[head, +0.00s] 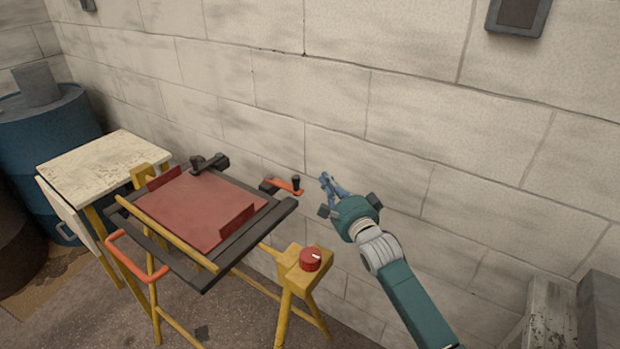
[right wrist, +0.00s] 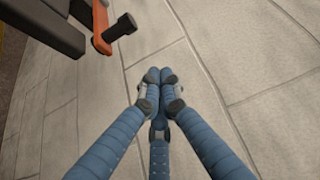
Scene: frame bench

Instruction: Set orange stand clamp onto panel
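The orange stand clamp (head: 285,186) is at the far right side of the dark frame, its upright black knob (head: 296,183) at the outer end. The red panel (head: 195,210) lies in the frame; the orange arm points away from it. In the right wrist view the orange clamp arm (right wrist: 101,25) and its black knob (right wrist: 121,27) show at the upper left. My right gripper (head: 326,181) is just right of the knob, apart from it. In the wrist view its blue fingertips (right wrist: 160,74) are together with nothing between them. My left gripper is out of view.
A black clamp (head: 209,162) sits on the frame's far edge. The yellow stand (head: 290,272) carries a red dial (head: 311,259) and an orange handle (head: 120,262). The block wall (head: 420,100) is close behind. A small worn table (head: 95,157) and blue barrel (head: 40,130) stand left.

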